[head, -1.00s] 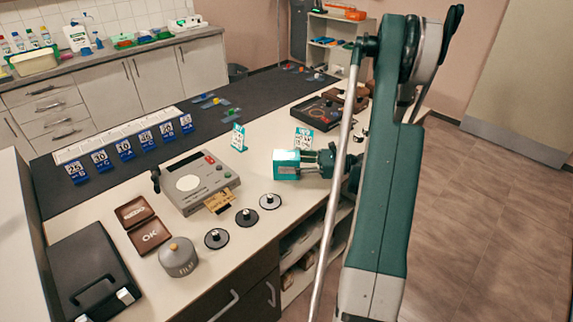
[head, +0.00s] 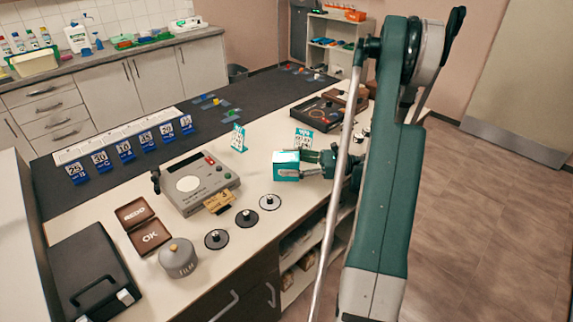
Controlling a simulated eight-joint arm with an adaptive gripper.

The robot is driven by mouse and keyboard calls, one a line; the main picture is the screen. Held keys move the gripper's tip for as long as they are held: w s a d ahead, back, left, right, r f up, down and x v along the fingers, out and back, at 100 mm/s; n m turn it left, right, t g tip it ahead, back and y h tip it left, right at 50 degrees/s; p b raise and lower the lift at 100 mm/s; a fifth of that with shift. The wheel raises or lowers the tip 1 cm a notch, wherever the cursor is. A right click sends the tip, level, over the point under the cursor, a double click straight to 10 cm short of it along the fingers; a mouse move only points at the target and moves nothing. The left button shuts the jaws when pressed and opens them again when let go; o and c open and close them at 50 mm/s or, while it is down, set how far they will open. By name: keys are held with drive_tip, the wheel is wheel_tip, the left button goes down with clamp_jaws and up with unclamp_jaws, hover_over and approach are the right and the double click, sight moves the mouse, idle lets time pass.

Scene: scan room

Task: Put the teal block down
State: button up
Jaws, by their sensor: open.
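The teal block (head: 286,163) is on the white counter top (head: 262,222), near its right edge, or just above it; I cannot tell whether it touches. Its front side is bright teal with a pale patch on top. My gripper (head: 305,165) comes in from the right, roughly level, with its fingers open at the right side of the block. The fingertips are close to the block, and the block hides part of them. I cannot tell whether a finger still touches it.
A grey device (head: 196,182) stands left of the block. Three black-and-white discs lie in front, the nearest one (head: 269,202) below the block. Small cards (head: 238,138) stand behind. A grey canister (head: 178,258) and dark case (head: 92,275) sit at lower left.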

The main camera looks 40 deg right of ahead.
drive_tip(key=p+v, duration=0.2)
drive_tip(key=v, duration=0.9)
drive_tip(key=shift+r, duration=0.15)
idle(0.6)
